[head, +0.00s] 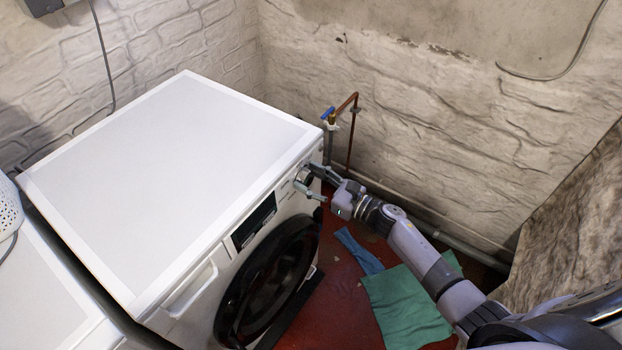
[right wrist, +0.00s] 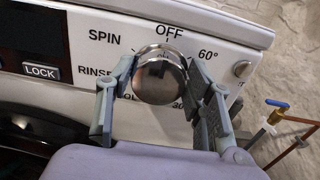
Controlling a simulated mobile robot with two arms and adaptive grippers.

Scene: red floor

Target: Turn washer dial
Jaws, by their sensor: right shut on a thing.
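The white washer (head: 170,170) stands in the middle left of the head view, its dark round door (head: 268,280) on the front. Its silver dial (right wrist: 161,75) shows close up in the right wrist view, with OFF, SPIN, RINSE and 60° printed around it. My right gripper (right wrist: 163,98) has one finger on each side of the dial and is shut on it. In the head view my right gripper (head: 314,184) is at the upper right of the washer's front. My left gripper is not in view.
A copper pipe with a blue valve handle (head: 328,113) rises beside the washer's back right corner. A green cloth (head: 405,308) and a blue cloth (head: 359,251) lie on the red floor. Another white appliance (head: 45,295) stands at the left. Brick walls close off the back.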

